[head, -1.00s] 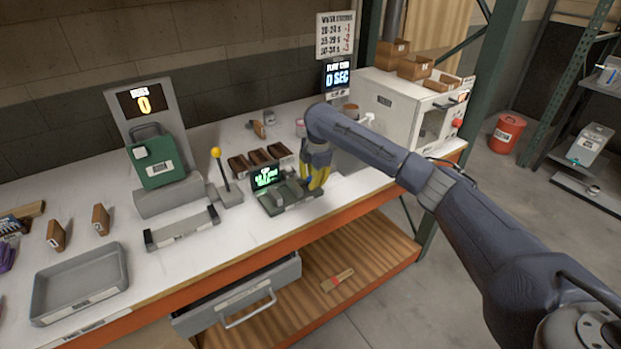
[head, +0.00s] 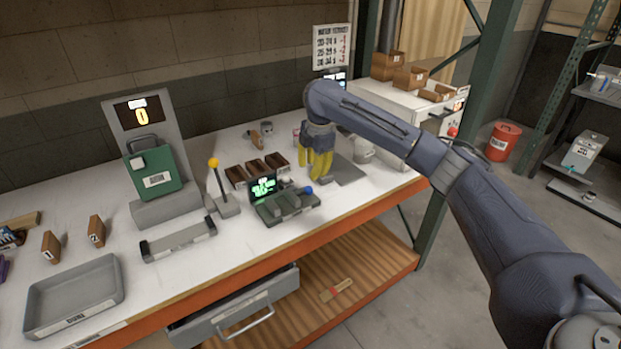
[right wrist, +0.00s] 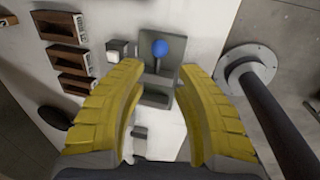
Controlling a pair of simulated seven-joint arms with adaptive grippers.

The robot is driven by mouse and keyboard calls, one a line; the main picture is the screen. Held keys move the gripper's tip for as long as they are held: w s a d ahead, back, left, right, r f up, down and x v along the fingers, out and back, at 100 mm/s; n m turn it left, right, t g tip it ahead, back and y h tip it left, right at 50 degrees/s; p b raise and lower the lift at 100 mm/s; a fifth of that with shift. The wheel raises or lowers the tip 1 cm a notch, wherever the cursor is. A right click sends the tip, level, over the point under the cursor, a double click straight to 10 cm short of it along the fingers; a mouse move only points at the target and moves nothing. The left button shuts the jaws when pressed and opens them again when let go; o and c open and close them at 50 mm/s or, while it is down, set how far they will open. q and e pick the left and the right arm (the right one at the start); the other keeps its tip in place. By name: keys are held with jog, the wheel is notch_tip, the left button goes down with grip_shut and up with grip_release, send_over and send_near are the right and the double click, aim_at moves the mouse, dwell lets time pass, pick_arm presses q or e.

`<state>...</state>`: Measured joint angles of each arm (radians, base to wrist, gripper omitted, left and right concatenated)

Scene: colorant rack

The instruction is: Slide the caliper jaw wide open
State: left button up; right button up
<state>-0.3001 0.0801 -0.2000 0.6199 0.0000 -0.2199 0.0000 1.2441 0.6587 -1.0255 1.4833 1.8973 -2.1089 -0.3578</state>
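The caliper (head: 287,208) is a dark grey bench device with a green-lit display (head: 262,188) at its back left and a blue knob (head: 308,190) at its right end. In the right wrist view the blue knob (right wrist: 160,48) stands on a grey block between and ahead of my finger tips. My right gripper (head: 318,176) has yellow fingers spread apart and empty, behind and to the right of the knob and apart from it. The right wrist view also shows the fingers open (right wrist: 160,78). The display reading is too small to read. My left gripper is out of view.
Several brown bins (head: 257,167) stand behind the caliper. A yellow-knobbed lever (head: 220,185) and a grey cradle (head: 178,239) are to its left. A white machine (head: 400,112) stands at the back right. Clear white bench lies in front of the caliper.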

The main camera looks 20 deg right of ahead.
jog(key=shift+s+r, duration=0.15)
jog(key=shift+r, duration=0.55)
jog(key=shift+s+r, duration=0.1)
jog(key=shift+r, duration=0.55)
jog(key=shift+o, duration=0.3)
jog(key=r, duration=0.3)
jog(key=s+a+r, duration=0.1)
jog(key=shift+a+r, duration=0.1)
jog(key=shift+r, duration=0.1)
jog(key=shift+c, duration=0.3)
send_near(305, 192)
jog(key=f, duration=0.3)
jog(key=w+f, duration=0.1)
jog(key=f, duration=0.2)
jog(key=w+f, duration=0.1)
jog(key=f, duration=0.1)
jog(key=shift+a+f, duration=0.3)
jog(key=shift+f, duration=0.1)
jog(key=shift+c, duration=0.2)
grip_shut()
jog(key=shift+s+d, duration=0.1)
